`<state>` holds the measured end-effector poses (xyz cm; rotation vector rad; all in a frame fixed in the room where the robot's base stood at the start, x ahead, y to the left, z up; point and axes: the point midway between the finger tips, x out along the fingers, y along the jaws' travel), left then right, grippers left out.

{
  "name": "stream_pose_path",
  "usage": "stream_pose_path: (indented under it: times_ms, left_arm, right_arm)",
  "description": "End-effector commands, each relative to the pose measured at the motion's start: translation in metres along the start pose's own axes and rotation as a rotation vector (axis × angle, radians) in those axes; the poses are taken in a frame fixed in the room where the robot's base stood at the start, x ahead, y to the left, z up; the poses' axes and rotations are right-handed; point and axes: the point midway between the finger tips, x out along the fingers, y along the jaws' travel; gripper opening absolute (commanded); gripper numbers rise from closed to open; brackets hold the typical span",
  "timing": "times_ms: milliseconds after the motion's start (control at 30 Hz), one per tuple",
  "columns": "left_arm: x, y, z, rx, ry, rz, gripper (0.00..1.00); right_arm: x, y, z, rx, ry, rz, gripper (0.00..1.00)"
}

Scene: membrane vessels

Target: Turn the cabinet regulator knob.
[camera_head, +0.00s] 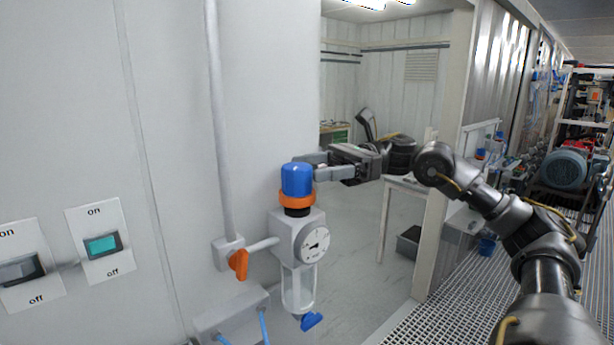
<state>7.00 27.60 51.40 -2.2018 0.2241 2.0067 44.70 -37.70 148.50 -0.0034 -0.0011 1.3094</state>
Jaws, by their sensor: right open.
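The regulator knob (297,180) is a blue cap with an orange ring (297,199) below it. It tops a grey regulator body (288,236) with a round white gauge (314,243) and a clear bowl (298,288) beneath. My right gripper (309,168) reaches in from the right at knob height. Its jaws are open, one finger at the knob's near right side and the other partly hidden behind the knob. I cannot tell whether either finger touches it. My left gripper is not in view.
An orange valve handle (239,264) sits on the pipe left of the regulator. A blue drain tap (311,321) hangs under the bowl. Two on/off switches (102,245) are on the white cabinet wall. A white table (408,186) stands behind my right arm.

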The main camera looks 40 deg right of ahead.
Motion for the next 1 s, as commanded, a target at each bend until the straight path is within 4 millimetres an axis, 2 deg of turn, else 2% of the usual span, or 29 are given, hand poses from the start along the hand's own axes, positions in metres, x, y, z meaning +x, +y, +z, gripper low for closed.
stream_pose_path:
  times_ms: [33, 200, 400, 1000]
  left_arm:
    - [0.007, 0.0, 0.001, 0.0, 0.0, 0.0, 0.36]
    - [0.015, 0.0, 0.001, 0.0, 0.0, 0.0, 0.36]
    - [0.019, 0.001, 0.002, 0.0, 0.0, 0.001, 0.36]
    - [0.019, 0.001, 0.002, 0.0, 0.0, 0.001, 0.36]
  right_arm:
    - [-0.009, -0.002, -0.004, 0.001, 0.001, -0.004, 0.69]
    - [-0.033, -0.004, -0.003, 0.002, 0.002, -0.002, 0.69]
    - [-0.051, -0.005, -0.002, 0.002, 0.003, -0.001, 0.69]
    - [-0.054, -0.004, -0.001, 0.002, 0.003, 0.002, 0.69]
